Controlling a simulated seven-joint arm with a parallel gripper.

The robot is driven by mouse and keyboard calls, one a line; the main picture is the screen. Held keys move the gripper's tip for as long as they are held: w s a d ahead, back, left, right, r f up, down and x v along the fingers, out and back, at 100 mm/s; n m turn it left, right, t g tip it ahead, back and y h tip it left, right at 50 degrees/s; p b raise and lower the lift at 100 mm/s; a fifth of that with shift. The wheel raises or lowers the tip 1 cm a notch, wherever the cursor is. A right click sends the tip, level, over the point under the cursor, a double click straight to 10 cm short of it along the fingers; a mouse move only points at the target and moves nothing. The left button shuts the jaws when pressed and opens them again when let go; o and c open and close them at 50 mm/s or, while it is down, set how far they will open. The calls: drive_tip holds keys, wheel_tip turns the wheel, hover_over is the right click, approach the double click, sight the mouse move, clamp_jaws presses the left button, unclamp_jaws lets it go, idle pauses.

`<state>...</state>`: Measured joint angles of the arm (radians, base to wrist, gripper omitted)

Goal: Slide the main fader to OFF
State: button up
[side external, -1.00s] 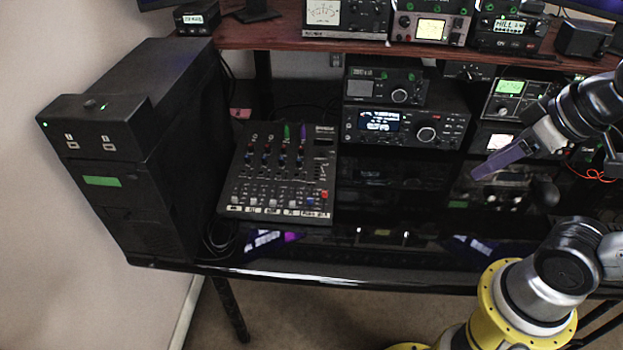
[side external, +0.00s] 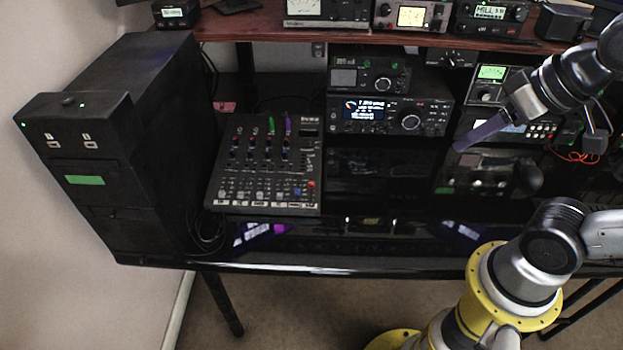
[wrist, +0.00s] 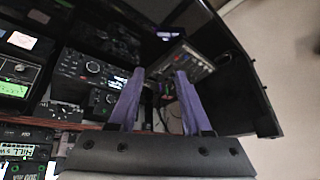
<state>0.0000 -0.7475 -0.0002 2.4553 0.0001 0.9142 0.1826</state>
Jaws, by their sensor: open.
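The black mixer (side external: 228,190) lies on the desk in the middle left, with rows of small knobs and a row of faders along its front edge. The front faders have pale caps, plus a blue cap and a red cap (side external: 311,184) at the right. I cannot read which is the main fader or its labels. My gripper (side external: 457,148) has purple fingers and hangs above the desk, well to the right of the mixer and apart from it. In the wrist view, my gripper (wrist: 160,73) is open and empty, with the mixer (wrist: 204,66) beyond the fingers.
A tall black tower case (side external: 80,200) stands left of the mixer and shows in the wrist view (wrist: 258,100). Stacked radios (side external: 389,115) stand behind, under a wooden shelf (side external: 260,27) carrying more equipment.

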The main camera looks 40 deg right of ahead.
drive_tip(key=w+r+m, duration=0.4)
drive_tip(key=w+r, duration=0.1)
drive_tip(key=w, duration=0.3)
drive_tip(key=m+g, duration=0.3)
drive_tip(key=g, duration=0.3)
hover_over(311, 183)
wheel_tip(311, 183, down, 21)
wheel_tip(311, 183, down, 12)
drive_tip(key=shift+f, duration=0.15)
drive_tip(key=shift+c, duration=0.3)
clamp_jaws()
